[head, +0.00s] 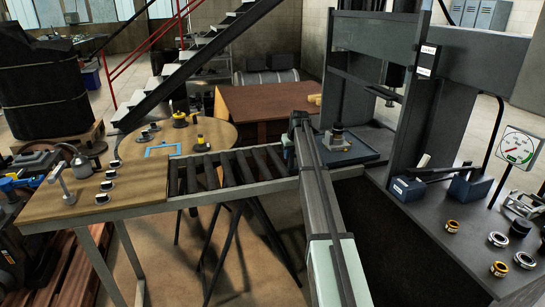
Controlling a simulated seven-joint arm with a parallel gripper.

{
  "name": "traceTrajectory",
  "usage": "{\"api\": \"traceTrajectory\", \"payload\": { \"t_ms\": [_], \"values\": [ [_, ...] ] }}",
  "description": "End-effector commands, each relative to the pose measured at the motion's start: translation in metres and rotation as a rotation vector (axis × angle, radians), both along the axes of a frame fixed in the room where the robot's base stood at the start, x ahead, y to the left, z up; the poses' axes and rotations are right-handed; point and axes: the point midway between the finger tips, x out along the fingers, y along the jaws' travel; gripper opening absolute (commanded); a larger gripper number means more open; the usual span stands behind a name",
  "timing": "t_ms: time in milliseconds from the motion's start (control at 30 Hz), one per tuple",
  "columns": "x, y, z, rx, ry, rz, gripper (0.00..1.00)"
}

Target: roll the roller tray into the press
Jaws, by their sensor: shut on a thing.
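The roller tray (368,154) is a flat dark blue tray with a low rim, at the right end of the roller track (225,170), in front of the press opening. A grey block with a dark round part on top (337,140) sits on it. The press (425,120) is a tall dark grey frame at the right. My gripper (299,121) is at the tray's left side, shut on it; the arm hides the tray's left edge and the exact contact.
A wooden bench top (95,195) with several small round parts adjoins the track's left end. A round table (185,135) stands behind. The press bench (400,230) carries blue blocks (407,190), several rings and a dial gauge (517,147). A stair rises behind.

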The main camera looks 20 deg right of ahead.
Motion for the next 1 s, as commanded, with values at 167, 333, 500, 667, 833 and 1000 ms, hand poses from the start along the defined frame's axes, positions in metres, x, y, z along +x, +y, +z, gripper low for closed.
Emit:
{"api": "traceTrajectory", "payload": {
  "t_ms": [167, 333, 500, 667, 833, 1000],
  "values": [
    [0.002, -0.054, 0.001, -0.001, 0.000, -0.004, 0.00],
    [0.002, -0.102, 0.001, -0.001, -0.001, -0.004, 0.00],
    [0.002, -0.150, 0.001, -0.002, -0.001, -0.004, 0.00],
    [0.002, -0.193, 0.001, -0.001, -0.001, -0.004, 0.00],
    [0.002, -0.231, 0.001, -0.001, -0.001, -0.003, 0.00],
    [0.002, -0.258, 0.001, -0.001, -0.001, -0.001, 0.00]
  ]
}}
